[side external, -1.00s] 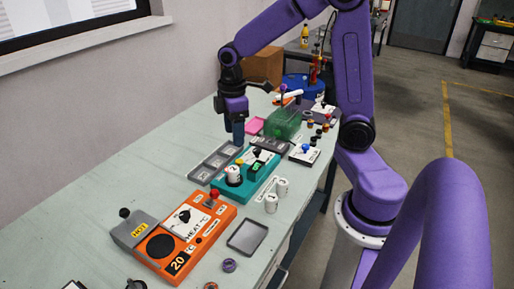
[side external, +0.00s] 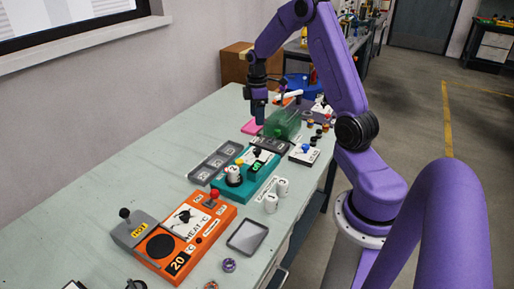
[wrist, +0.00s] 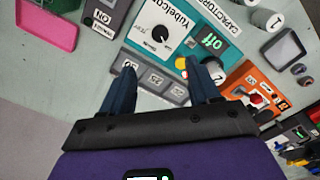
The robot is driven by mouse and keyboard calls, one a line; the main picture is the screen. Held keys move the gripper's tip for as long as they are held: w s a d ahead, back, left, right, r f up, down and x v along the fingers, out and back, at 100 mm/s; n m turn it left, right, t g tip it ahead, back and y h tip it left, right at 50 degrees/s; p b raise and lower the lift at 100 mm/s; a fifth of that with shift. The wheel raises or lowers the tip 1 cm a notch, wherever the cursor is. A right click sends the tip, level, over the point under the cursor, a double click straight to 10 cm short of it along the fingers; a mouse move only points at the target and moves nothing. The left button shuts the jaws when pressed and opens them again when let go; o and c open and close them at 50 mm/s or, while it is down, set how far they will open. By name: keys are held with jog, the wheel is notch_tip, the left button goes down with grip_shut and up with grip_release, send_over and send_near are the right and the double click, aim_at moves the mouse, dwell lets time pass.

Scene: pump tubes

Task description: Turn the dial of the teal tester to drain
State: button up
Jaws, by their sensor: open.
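The teal tester (side external: 262,186) lies flat mid-bench. In the wrist view the tester (wrist: 222,54) has a white panel with a black dial (wrist: 160,33); its pointer direction is too small to read surely. Beside the dial, a small display (wrist: 210,42) glows green and seems to read "Off". A white numbered cylinder (side external: 233,174) stands on the tester's near end. My gripper (side external: 259,114) is open and empty, above the bench beyond the tester, apart from it. In the wrist view the gripper's fingers (wrist: 167,70) are spread below the dial, and the right one covers part of the tester.
A grey tray with several compartments (side external: 215,160) lies left of the tester. An orange heater (side external: 188,246) is nearer the camera, with two white cylinders (side external: 271,203) and an empty dish (side external: 247,236) to its right. A green box (side external: 284,123) stands behind. The bench's left side is clear.

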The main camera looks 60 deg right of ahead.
aim_at(257, 150)
notch_tip(257, 150, down, 14)
jog(key=shift+f, duration=0.2)
dwell(0.4)
jog(key=c, duration=1)
jog(key=shift+c, duration=0.2)
jog(key=shift+m, duration=0.3)
jog(key=m, duration=0.5)
jog(key=shift+m, duration=0.3)
jog(key=m, duration=0.5)
jog(key=shift+m, duration=0.4)
